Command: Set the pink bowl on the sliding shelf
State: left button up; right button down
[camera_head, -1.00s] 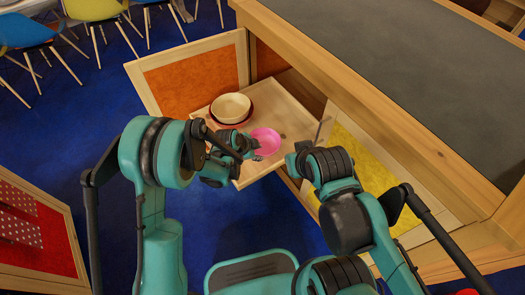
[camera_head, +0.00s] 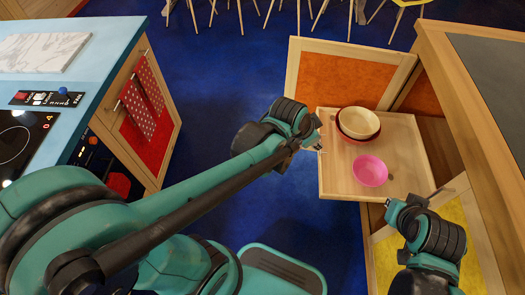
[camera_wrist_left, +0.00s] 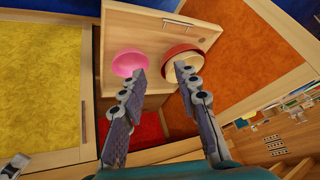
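The pink bowl (camera_head: 370,170) sits upright on the pulled-out sliding shelf (camera_head: 338,184), in front of the stacked bowls. It also shows in the left wrist view (camera_wrist_left: 129,63), beyond the left fingertip. My left gripper (camera_head: 318,140) is at the shelf's left edge, apart from the pink bowl. In the left wrist view its two fingers (camera_wrist_left: 161,70) are spread with nothing between them.
A cream bowl (camera_head: 359,122) rests in a red bowl (camera_head: 342,128) at the back of the shelf. An open orange-panelled door (camera_head: 345,75) stands behind it. The counter (camera_head: 490,70) is at right. A stove unit (camera_head: 75,70) stands left, with clear blue floor between.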

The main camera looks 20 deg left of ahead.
pick_arm(q)
jog(key=s+a+r+n+t+y, duration=0.1)
jog(key=s+a+r+n+y, duration=0.1)
jog(key=s+a+n, duration=0.6)
jog(key=s+a+r, duration=0.1)
jog(key=s+a, duration=0.2)
jog(key=s, duration=0.1)
jog(key=shift+s+y, duration=0.25)
jog(key=shift+y, duration=0.05)
dwell(0.5)
